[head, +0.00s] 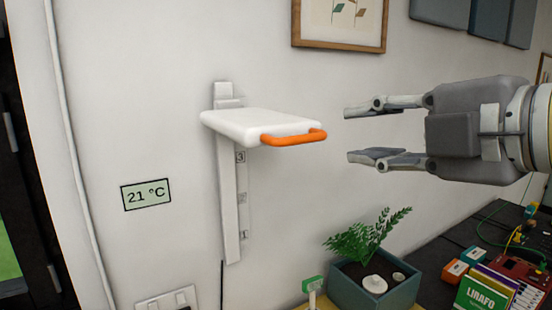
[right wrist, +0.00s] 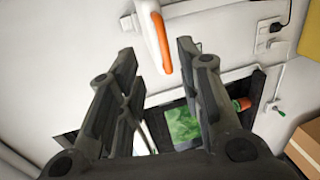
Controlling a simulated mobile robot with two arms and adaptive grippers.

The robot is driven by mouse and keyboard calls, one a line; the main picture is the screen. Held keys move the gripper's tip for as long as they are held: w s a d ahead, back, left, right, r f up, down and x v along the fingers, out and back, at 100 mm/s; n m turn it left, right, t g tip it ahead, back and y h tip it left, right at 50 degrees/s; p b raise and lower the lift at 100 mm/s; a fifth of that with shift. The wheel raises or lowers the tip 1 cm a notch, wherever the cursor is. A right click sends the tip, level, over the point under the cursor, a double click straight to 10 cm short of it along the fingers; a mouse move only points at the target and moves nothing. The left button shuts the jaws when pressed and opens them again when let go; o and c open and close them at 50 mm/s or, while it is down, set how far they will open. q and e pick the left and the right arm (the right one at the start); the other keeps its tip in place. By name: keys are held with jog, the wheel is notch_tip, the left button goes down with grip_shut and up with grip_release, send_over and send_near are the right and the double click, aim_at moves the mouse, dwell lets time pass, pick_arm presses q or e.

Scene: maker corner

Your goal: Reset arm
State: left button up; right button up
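My right gripper (head: 362,133) comes in from the right in the head view. Its two fingers are wide apart with nothing between them. It points left toward a white wall-mounted lever plate (head: 245,122) with an orange handle (head: 294,138), a small gap away from the fingertips. The plate sits near the top of a white vertical rail (head: 229,190) marked 1 to 3, close to or above the 3. In the right wrist view the open fingers (right wrist: 158,55) show, with the orange handle (right wrist: 163,45) just beyond and between them. My left gripper is not seen.
A planter (head: 375,295) with a green plant stands below the right gripper. A dark table (head: 435,258) with a green book (head: 485,293) and red electronics lies at lower right. A temperature display (head: 146,194) and a light switch (head: 166,300) are on the wall.

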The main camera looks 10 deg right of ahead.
jog(key=w+a+f+m+g, duration=0.25)
jog(key=w+f, duration=0.45)
jog(key=f, duration=0.4)
notch_tip(320, 180, down, 28)
jog(key=a+m+g+h, duration=0.1)
jog(key=a+m+g, duration=0.15)
jog(key=m, duration=0.65)
jog(key=s+d+f+m+g+h, duration=0.2)
jog(key=s+d+f+m+g, duration=0.15)
jog(key=s+f, duration=0.8)
jog(key=s+d+f+m+g+h, duration=0.25)
jog(key=s+d+f+m, duration=0.2)
jog(key=s+f, duration=0.65)
notch_tip(320, 180, down, 28)
jog(key=a+g+b, duration=0.1)
jog(key=b, duration=0.3)
jog(key=s+d+f+b, duration=0.1)
jog(key=s+f, duration=0.7)
jog(key=f, duration=0.2)
jog(key=s+d+f+g+b, duration=0.1)
jog(key=s+f+b, duration=0.1)
jog(key=s+f, duration=0.7)
notch_tip(320, 180, down, 2)
jog(key=shift+d+f+g, duration=0.1)
jog(key=shift+d+g, duration=0.2)
jog(key=shift+d, duration=0.1)
